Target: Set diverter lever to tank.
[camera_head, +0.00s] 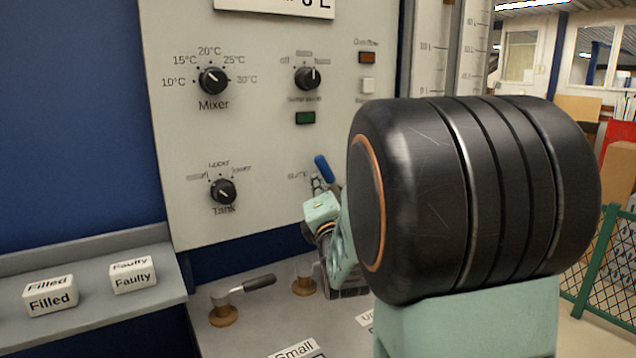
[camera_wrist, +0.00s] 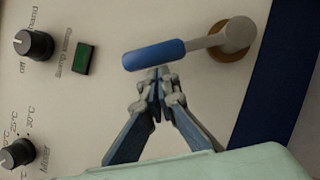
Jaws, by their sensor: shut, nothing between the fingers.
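The diverter lever has a blue handle (camera_head: 324,169) and sits on the light panel, partly hidden behind my arm in the head view. In the wrist view its blue handle (camera_wrist: 153,54) lies nearly level, and a grey stem joins it to a round brass-coloured pivot (camera_wrist: 236,40) at the right. My gripper (camera_wrist: 158,74) is shut and empty, with its fingertips right beside the handle's edge. I cannot tell if they touch it. In the head view my gripper (camera_head: 316,184) is at the handle's lower end, mostly hidden by my wrist. The lever's labels are mostly covered.
The panel holds a Mixer knob (camera_head: 213,81), a Tank knob (camera_head: 223,191), another knob (camera_head: 307,78) and a green button (camera_head: 305,118). Below, a dark-handled valve (camera_head: 246,289) stands on the grey bench. Filled (camera_head: 50,297) and Faulty (camera_head: 133,275) blocks sit on the left shelf.

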